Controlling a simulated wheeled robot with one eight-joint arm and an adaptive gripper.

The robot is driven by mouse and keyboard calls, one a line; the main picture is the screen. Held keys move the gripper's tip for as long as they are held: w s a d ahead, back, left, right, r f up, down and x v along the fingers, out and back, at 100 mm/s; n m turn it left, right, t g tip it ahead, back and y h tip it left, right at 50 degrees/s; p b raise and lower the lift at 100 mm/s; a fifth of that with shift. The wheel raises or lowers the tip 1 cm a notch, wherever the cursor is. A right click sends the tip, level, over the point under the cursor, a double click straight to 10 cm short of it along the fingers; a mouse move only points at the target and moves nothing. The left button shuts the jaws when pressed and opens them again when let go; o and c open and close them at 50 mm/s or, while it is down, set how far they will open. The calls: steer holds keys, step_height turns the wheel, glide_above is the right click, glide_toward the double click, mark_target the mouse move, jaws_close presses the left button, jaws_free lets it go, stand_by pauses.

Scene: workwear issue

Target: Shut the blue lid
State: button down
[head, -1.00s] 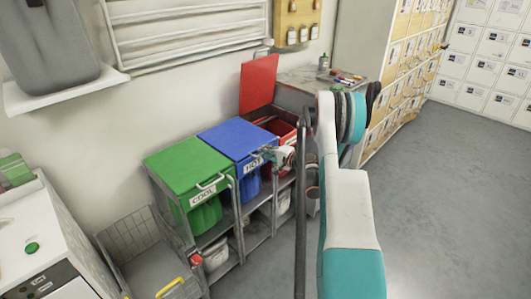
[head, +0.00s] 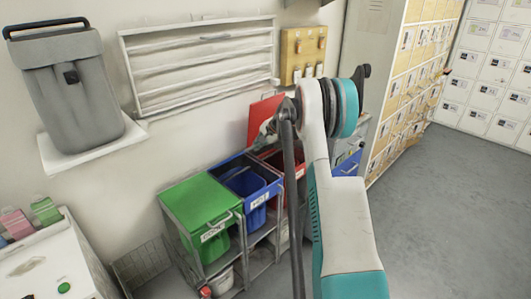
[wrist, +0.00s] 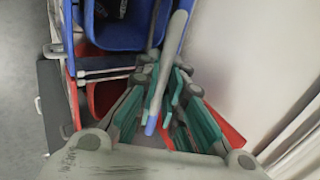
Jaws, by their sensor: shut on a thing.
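The blue bin (head: 258,197), with a white HOT label on its front, shows a dark open top in the head view. I cannot clearly make out its blue lid there. The bin also shows at the top of the wrist view (wrist: 125,40). My gripper (wrist: 172,100) is above and beside it, over the red bin's side. Its fingers are closed around a long pale bluish-grey bar (wrist: 168,70) with a bluer lower end. I cannot tell whether this bar is part of the blue lid. In the head view my arm partly hides the gripper (head: 265,132).
A green lid (head: 198,203) lies shut on the left bin. A red lid (head: 264,115) stands raised behind the red bin. The wall and a slatted rack (head: 200,62) are close behind. Drawers stand to the right; open floor (head: 440,220) lies in front.

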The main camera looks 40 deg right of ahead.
steer(key=shift+g, duration=0.4)
steer(key=w+r+p, duration=0.1)
steer(key=w+r, duration=0.2)
steer(key=shift+a+r, duration=0.1)
steer(key=shift+r, duration=0.1)
steer(key=shift+w+r+p, duration=0.5)
steer(key=shift+w+r, duration=0.15)
steer(key=shift+w, duration=0.15)
steer(key=c, duration=1.7)
jaws_free()
steer(key=v, duration=1.2)
